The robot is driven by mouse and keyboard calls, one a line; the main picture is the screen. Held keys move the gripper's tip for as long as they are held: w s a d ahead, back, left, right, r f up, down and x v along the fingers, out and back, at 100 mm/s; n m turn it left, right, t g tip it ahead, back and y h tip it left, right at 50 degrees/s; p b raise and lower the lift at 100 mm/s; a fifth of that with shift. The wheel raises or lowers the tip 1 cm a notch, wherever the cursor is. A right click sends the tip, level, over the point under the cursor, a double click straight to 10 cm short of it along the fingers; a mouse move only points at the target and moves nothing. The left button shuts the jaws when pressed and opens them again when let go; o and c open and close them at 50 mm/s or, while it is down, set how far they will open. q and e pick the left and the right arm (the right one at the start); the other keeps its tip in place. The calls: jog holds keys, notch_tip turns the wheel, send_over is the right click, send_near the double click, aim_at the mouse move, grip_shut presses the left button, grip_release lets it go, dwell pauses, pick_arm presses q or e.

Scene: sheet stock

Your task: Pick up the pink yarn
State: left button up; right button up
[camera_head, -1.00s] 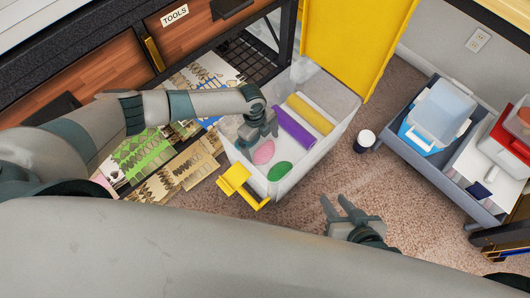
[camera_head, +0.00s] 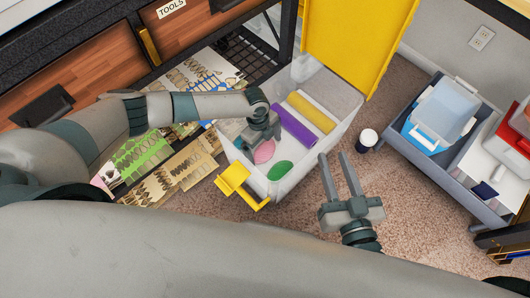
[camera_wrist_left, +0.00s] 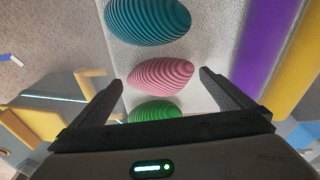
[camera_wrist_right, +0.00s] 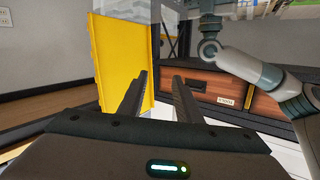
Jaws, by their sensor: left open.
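The pink yarn (camera_head: 264,152) is a ribbed oval ball on the floor of the white bin (camera_head: 335,122). In the left wrist view the pink yarn (camera_wrist_left: 161,76) lies between a teal yarn (camera_wrist_left: 148,20) and a green yarn (camera_wrist_left: 155,111). My left gripper (camera_head: 268,143) is over the bin, pointing down, partly covering the pink yarn. Its open fingers (camera_wrist_left: 160,88) frame the pink yarn, with nothing held. My right gripper (camera_head: 338,165) is outside the bin at its lower right, fingers apart and empty; they show in the right wrist view (camera_wrist_right: 157,85).
A purple roll (camera_head: 295,127) and a yellow roll (camera_head: 311,112) lie in the bin beside the yarn. The bin has a raised yellow lid (camera_head: 357,40) and a yellow handle (camera_head: 237,183). A dark cup (camera_head: 365,139) stands to the right, near a grey cart (camera_head: 440,165).

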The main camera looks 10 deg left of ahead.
pick_arm(q)
jog(key=shift+d+f+b, duration=0.1)
jog(key=shift+f+b, duration=0.5)
jog(key=shift+f, duration=0.35)
pick_arm(e)
notch_tip(320, 180, up, 6)
jog(key=a+t+y, duration=0.1)
jog(key=t, duration=0.2)
jog(key=shift+s, duration=0.25)
pick_arm(q)
jog(key=shift+c, duration=0.6)
jog(key=c, duration=0.8)
